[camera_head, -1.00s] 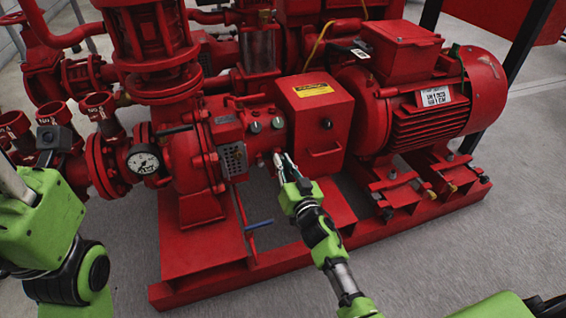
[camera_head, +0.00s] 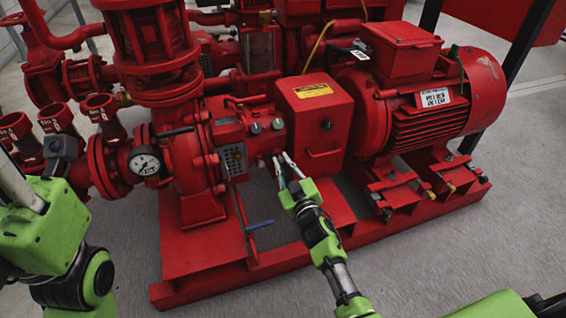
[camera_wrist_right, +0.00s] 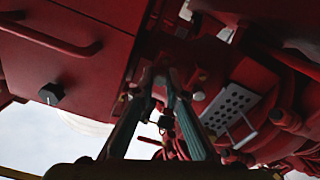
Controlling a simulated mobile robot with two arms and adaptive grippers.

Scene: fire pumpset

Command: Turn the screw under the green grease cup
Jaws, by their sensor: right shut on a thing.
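Two small grey-green caps, the left one (camera_head: 254,128) and the right one (camera_head: 277,124), stand on the red bearing housing between the pump and the red guard box; either may be the grease cup. My right gripper (camera_head: 281,158) is at the housing's front, just below the right cap. Its two fingers also show in the wrist view (camera_wrist_right: 162,80), reaching up to the housing. They are shut on a small part, which I take to be the screw; the fingertips hide most of it. My left arm is at the left edge, and its fingers do not show.
The red guard box (camera_head: 313,112) with a handle is close to the right of my right gripper. A perforated plate (camera_head: 233,160) and a pressure gauge (camera_head: 145,161) are to the left. Grey floor is open in front.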

